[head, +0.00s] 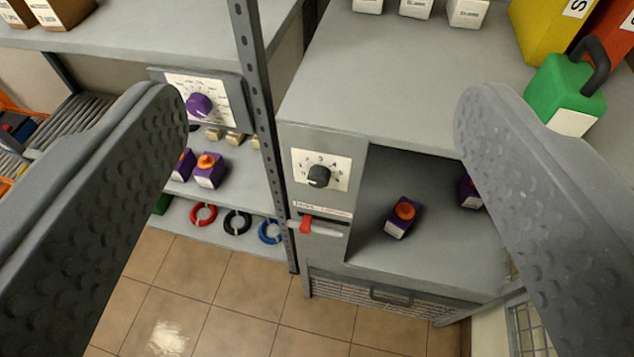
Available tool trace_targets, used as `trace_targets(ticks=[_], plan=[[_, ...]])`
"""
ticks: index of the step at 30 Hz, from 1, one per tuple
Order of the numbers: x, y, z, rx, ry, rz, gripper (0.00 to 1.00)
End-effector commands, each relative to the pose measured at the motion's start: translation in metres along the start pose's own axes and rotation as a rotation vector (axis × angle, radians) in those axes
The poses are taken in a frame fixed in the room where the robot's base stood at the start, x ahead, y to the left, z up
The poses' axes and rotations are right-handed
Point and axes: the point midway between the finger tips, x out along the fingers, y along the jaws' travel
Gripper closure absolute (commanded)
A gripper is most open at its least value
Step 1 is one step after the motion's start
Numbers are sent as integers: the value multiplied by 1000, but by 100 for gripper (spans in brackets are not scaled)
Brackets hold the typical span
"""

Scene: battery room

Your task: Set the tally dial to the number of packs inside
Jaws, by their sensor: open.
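The dial with a black knob (319,176) sits on a white number plate on the grey cabinet's front panel, left of its open compartment. I cannot tell surely which number the knob points at. Inside the compartment, a purple pack with an orange cap (401,217) stands in full view. A second purple pack (470,193) stands further right, partly hidden by my right finger. More of the compartment is hidden behind that finger. My gripper (320,100) is open and empty, its fingers wide apart at both sides of the picture, with the dial behind the gap.
A red-handled slider (306,225) sits below the dial. Left, a shelf rack carries another dial with a purple knob (199,105), purple packs (208,170) and coloured rings (237,222). A green canister (565,88) and white boxes stand on the cabinet top (410,75).

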Motion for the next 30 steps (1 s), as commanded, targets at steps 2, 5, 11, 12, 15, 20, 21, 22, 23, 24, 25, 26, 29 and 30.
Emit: trace_targets(ticks=[2,5,11,12,15,20,21,22,23,24,25,26,29,30], plan=[[6,-5,6,1,-3,-7,45],[29,-26,29,8,-10,-29,45],[106,-87,132,64,-21,-67,45],[119,-95,154,77,-14,-62,45],[147,-103,212,105,2,-26,45],[171,-86,286,112,73,77,45],[173,-78,300,105,95,106,45],[174,-73,309,99,111,126,45],[174,-68,314,92,132,143,45],[174,-60,322,84,152,166,45],[173,-55,325,77,169,181,45],[172,-51,328,71,183,193,45],[169,-42,331,57,220,221,45],[169,-39,332,53,228,226,45]])
